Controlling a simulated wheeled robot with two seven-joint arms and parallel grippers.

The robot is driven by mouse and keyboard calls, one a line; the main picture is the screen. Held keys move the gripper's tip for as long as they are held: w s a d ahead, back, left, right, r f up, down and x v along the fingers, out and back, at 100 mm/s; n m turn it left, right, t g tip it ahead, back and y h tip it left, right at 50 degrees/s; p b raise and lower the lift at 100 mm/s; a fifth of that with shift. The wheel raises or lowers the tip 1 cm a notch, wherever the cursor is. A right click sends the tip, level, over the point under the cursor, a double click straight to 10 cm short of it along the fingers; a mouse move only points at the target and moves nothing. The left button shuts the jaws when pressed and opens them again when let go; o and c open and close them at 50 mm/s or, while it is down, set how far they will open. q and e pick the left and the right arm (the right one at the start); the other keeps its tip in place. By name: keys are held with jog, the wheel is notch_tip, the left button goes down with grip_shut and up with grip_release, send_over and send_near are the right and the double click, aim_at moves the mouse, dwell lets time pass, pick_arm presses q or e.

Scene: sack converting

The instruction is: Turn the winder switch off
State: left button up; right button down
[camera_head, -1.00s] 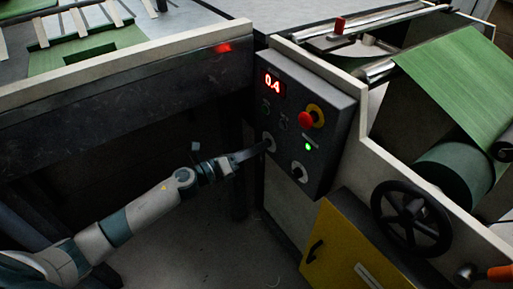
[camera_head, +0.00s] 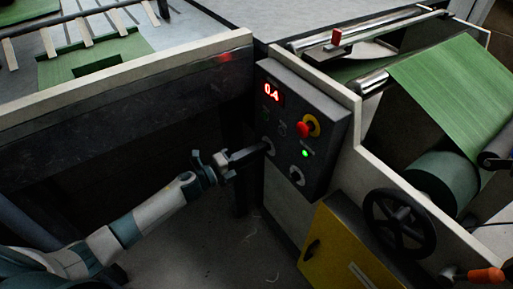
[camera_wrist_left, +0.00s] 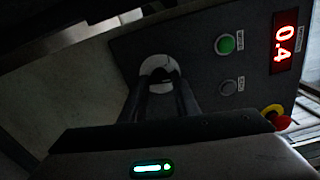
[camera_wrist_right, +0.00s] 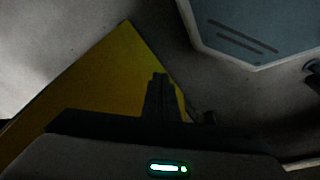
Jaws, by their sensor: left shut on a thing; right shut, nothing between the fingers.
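The dark grey control panel (camera_head: 322,115) stands at the end of the machine, with a red display reading 0.4. It has two pale rotary switches: a left one, whose round face (camera_wrist_left: 160,67) shows in the left wrist view, and a lower right one (camera_head: 297,175). Their labels are too small to read. My left gripper (camera_head: 266,147) is shut on the left switch's knob, its fingers partly hiding it. My right gripper (camera_wrist_right: 160,78) is shut and empty in the right wrist view, in front of a yellow surface; it is outside the head view.
A red emergency stop (camera_head: 306,128) on a yellow ring and a lit green lamp (camera_head: 305,153) sit near the switches. Below are a yellow cabinet (camera_head: 345,253) and a black handwheel (camera_head: 399,222). A green roll (camera_head: 440,178) is at right.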

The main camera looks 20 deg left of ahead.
pick_arm(q)
jog(key=shift+n+p, duration=0.4)
jog(key=shift+n, duration=0.4)
pick_arm(e)
jog(key=shift+x, duration=2.05)
jog(key=shift+s, duration=0.1)
pick_arm(q)
jog(key=o, duration=1)
jog(key=shift+o, duration=0.2)
jog(key=shift+s+a, duration=0.1)
jog(key=b+v, duration=0.1)
jog(key=v, duration=1.6)
pick_arm(e)
jog(key=shift+v, duration=2.1)
